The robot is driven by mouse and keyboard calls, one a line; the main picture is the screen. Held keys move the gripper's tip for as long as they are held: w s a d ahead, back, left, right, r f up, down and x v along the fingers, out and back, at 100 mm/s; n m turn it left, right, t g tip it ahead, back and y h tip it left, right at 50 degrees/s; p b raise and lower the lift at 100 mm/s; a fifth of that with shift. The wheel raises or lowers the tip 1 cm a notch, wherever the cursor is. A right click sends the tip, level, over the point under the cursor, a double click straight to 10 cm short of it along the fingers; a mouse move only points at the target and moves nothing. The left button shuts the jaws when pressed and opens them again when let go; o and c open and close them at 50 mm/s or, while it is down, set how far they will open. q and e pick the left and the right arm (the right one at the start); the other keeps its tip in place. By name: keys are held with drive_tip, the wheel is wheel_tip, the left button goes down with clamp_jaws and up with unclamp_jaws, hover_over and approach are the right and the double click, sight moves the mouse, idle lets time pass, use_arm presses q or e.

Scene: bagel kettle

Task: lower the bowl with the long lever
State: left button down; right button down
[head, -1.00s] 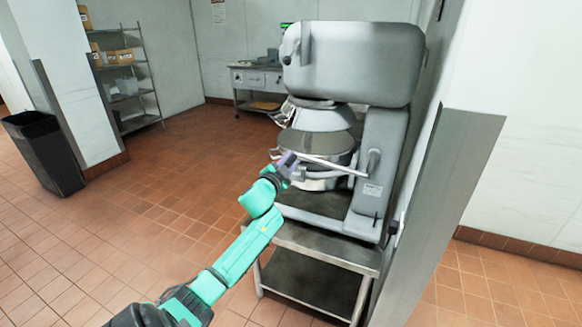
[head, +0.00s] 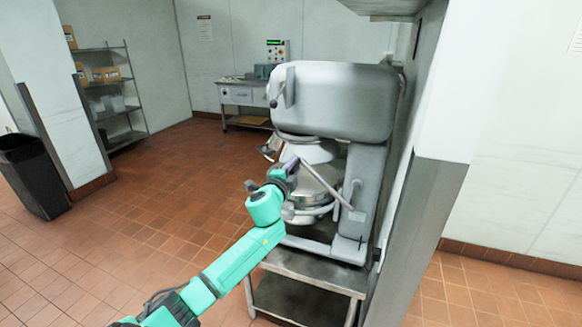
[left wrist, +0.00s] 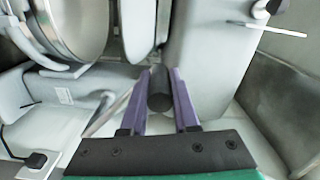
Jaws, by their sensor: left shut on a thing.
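The grey stand mixer (head: 335,100) stands on a low metal table in the head view. Its metal bowl (head: 318,188) sits under the head, partly hidden by my left arm. The long lever (head: 326,186) slants from the lower right up to the left, across the front of the bowl. My left gripper (head: 291,166) is at the lever's upper left end. In the left wrist view, the purple fingers (left wrist: 160,92) are closed around a dark cylindrical grip (left wrist: 160,101). My right gripper is out of view.
The metal table (head: 310,280) is under the mixer. A wall edge with metal guard (head: 425,235) stands close on the right. A shelf rack (head: 108,90) and dark bin (head: 33,175) are at the left. The tiled floor between is clear.

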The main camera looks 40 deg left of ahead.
use_arm(q)
drive_tip(key=shift+r, duration=0.35)
drive_tip(key=c, duration=0.7)
unclamp_jaws()
drive_tip(key=shift+d+f, duration=0.1)
drive_tip(key=shift+d, duration=0.05)
drive_tip(key=shift+s+d+f, duration=0.1)
drive_tip(key=shift+s+f, duration=0.1)
drive_tip(key=shift+s, duration=0.25)
drive_tip(key=b+v, duration=0.1)
drive_tip(key=v, duration=0.5)
drive_tip(key=b+v, duration=0.1)
drive_tip(key=v, duration=0.6)
drive_tip(key=shift+s+d+r, duration=0.2)
drive_tip(key=shift+s+r, duration=0.05)
drive_tip(key=shift+s, duration=0.05)
